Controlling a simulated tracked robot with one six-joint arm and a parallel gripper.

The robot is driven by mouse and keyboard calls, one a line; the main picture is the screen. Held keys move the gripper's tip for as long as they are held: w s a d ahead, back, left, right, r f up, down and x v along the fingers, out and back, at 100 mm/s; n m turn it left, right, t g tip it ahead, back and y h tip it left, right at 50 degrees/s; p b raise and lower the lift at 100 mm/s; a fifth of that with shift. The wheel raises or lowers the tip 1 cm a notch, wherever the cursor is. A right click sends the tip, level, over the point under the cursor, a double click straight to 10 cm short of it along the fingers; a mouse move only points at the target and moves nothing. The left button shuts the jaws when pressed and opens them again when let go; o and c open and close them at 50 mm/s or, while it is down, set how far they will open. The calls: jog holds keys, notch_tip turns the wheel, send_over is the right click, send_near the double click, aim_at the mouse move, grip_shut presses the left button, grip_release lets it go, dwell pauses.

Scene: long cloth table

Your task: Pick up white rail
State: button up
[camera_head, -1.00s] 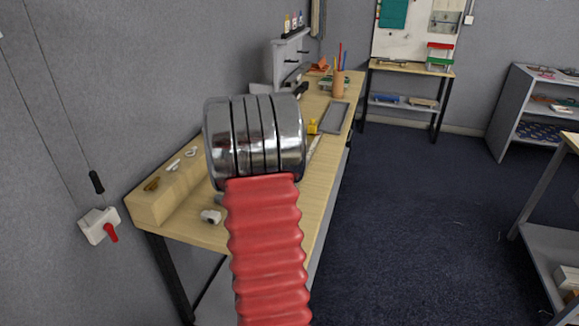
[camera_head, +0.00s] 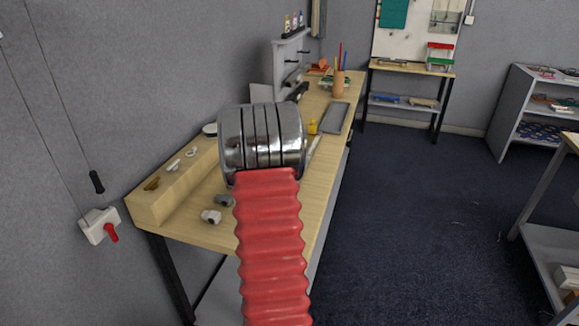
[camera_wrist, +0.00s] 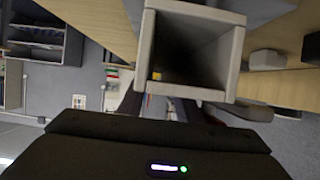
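In the wrist view, a pale, square, hollow piece (camera_wrist: 232,55) fills the upper middle, its open end facing the camera. It may be the white rail, but I cannot tell for sure. My gripper (camera_wrist: 160,104) shows as a dark body along the bottom, with dark finger-like shapes just below the piece. I cannot tell whether they touch or hold it. In the head view, my red and silver arm hides the gripper and part of the table.
The long wooden table (camera_head: 322,200) runs along the wall. A wooden block (camera_head: 160,203) with small fittings stands at its left edge. A grey tray (camera_head: 336,118), a yellow item (camera_head: 312,127) and a pencil cup (camera_head: 338,84) stand farther back.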

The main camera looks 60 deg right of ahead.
grip_shut()
dwell(0.3)
jog(key=shift+r, duration=0.15)
notch_tip(320, 180, up, 10)
dwell(0.5)
